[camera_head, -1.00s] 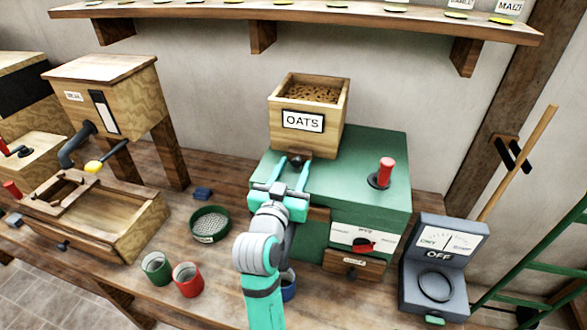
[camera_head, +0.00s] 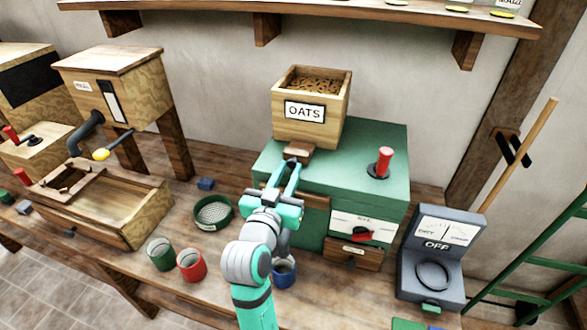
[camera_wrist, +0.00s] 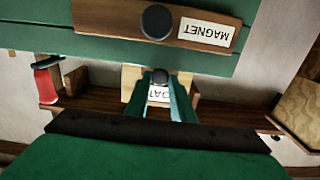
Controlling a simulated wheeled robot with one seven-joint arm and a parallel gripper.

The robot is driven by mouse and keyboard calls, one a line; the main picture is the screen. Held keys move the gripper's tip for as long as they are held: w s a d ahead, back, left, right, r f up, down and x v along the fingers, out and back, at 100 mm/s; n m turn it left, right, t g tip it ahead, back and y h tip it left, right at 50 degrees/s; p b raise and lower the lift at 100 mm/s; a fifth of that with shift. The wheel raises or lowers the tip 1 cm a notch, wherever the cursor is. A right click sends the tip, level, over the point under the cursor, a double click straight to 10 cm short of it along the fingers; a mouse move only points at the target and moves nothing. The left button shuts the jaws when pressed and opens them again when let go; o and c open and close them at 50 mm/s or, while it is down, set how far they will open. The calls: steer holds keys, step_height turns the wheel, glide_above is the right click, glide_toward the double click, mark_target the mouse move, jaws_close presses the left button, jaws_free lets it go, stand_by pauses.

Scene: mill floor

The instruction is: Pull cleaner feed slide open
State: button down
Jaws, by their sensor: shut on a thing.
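The green cleaner (camera_head: 345,165) stands on the bench with a wooden hopper labelled OATS (camera_head: 318,125) on top. The wooden feed slide (camera_head: 299,150) sticks out from under the hopper's front. My gripper (camera_head: 290,170) is at the slide's front end, fingers shut on its dark knob (camera_wrist: 160,77). The fingers cover most of the knob in the head view. In the wrist view my gripper (camera_wrist: 160,95) reaches past the cleaner's edge, with the hopper label partly hidden behind the fingers.
The cleaner has a red-handled lever (camera_head: 383,163) and a red switch (camera_head: 362,234). A wooden front labelled MAGNET (camera_wrist: 158,18) shows in the wrist view. Green (camera_head: 161,253), red (camera_head: 191,264) and blue (camera_head: 284,273) cups and a round sieve (camera_head: 213,212) stand nearby. A grey meter (camera_head: 437,258) reads OFF.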

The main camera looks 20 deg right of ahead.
steer(key=c, duration=1.5)
jaws_free()
steer(key=shift+w+d, duration=0.1)
steer(key=shift+c, duration=0.2)
steer(key=v, duration=1)
steer(key=shift+s+a, duration=0.25)
steer(key=shift+s, duration=0.1)
